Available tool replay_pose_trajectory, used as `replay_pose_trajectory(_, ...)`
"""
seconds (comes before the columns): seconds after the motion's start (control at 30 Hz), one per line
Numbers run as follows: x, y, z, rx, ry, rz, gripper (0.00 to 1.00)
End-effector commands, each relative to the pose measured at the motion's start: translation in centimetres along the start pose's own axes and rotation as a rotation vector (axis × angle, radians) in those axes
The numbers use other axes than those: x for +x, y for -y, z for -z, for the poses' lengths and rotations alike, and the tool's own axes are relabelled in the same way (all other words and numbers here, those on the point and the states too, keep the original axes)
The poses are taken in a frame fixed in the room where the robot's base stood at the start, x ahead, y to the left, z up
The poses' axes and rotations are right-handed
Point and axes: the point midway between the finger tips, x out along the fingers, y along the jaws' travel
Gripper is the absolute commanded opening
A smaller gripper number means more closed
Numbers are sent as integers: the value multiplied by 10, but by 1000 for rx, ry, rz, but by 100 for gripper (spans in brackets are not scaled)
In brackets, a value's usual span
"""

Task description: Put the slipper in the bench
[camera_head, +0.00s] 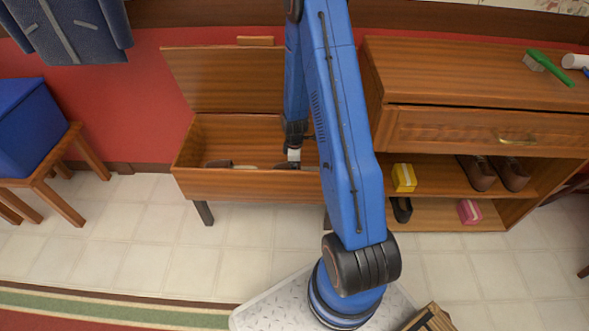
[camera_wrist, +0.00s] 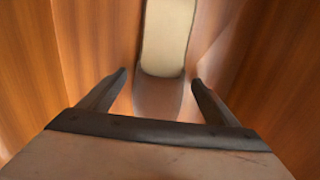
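The wooden bench (camera_head: 245,186) has its lid (camera_head: 222,82) raised, and its inside is exposed. The slipper, with a cream insole and a brown end, lies inside; it shows in the wrist view (camera_wrist: 168,40), and part of it shows above the bench's front wall in the head view (camera_head: 222,163). My gripper (camera_head: 291,165) is low inside the bench, to the right of that visible part. In the wrist view my gripper (camera_wrist: 159,77) is open, its fingers apart with the slipper's near end between and just beyond them. I cannot tell whether they touch it.
A wooden cabinet (camera_head: 470,75) stands to the right, with brown shoes (camera_head: 478,172), a yellow box (camera_head: 403,177), a pink box (camera_head: 469,211) and a black shoe (camera_head: 402,209) on its shelves. A green brush (camera_head: 548,66) lies on top. A stool (camera_head: 62,178) holds a blue box (camera_head: 28,128) at left.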

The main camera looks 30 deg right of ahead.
Motion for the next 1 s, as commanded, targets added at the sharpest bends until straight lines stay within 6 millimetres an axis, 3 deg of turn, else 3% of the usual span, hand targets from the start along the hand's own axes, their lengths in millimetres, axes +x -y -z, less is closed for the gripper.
replay_pose_trajectory(0.27, -7, 0, 0, 0, 0, 0, 83)
replay_pose_trajectory(1.0, -111, 0, 0, 0, 0, -1, 83)
